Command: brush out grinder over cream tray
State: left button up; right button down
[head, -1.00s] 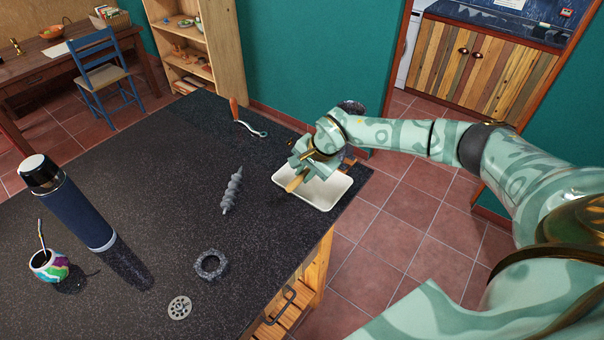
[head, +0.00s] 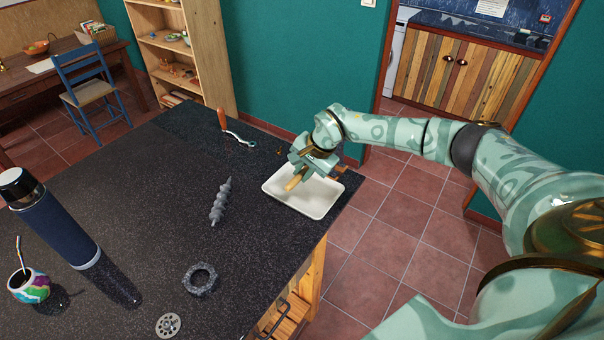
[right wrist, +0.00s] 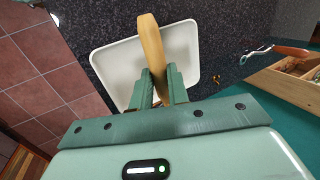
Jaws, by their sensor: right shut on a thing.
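The cream tray (head: 318,205) lies on the dark table's right edge, its visible inside bare. My right gripper (head: 301,172) is above it, shut on a wooden stick-like piece (head: 293,183), perhaps the brush's handle. In the right wrist view, this piece (right wrist: 150,50) slants up from between the fingers (right wrist: 161,84) across the tray (right wrist: 118,64); no bristles show. Loose grinder parts lie on the table: a grey auger (head: 220,202), a dark ring (head: 200,279), a holed disc (head: 168,325) and a crank with an orange handle (head: 222,118). The grinder's body is not clearly visible. My left gripper is out of view.
A blue flask (head: 56,227) and a colourful cup with a straw (head: 29,287) stand at the table's left. The table (head: 120,180) between them and the auger is clear. A wooden shelf (head: 205,60) stands behind.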

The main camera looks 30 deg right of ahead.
jog(key=shift+w+d+f+b, duration=0.1)
jog(key=shift+w+d+b, duration=0.35)
jog(key=shift+d+b, duration=0.45)
jog(key=shift+w+d+f+b, duration=0.1)
jog(key=shift+w+d+b, duration=0.4)
jog(key=shift+d, duration=0.65)
jog(key=shift+w+d+b, duration=0.35)
jog(key=shift+d+b, duration=0.45)
jog(key=shift+d, duration=0.2)
jog(key=shift+w+d+b, duration=0.2)
jog(key=shift+d+b, duration=0.15)
jog(key=shift+d, duration=0.1)
jog(key=shift+d+r, duration=0.1)
jog(key=shift+r, duration=0.05)
jog(key=shift+s+a+r+p, duration=0.2)
jog(key=shift+s+a+p, duration=0.1)
jog(key=shift+a+p, duration=0.45)
jog(key=shift+s+a+f+p, duration=0.1)
jog(key=shift+s+a+p, duration=0.15)
jog(key=shift+a+p, duration=0.25)
jog(key=shift+s+a+f+p, duration=0.1)
jog(key=shift+s+a+p, duration=0.1)
jog(key=shift+a+p, duration=0.25)
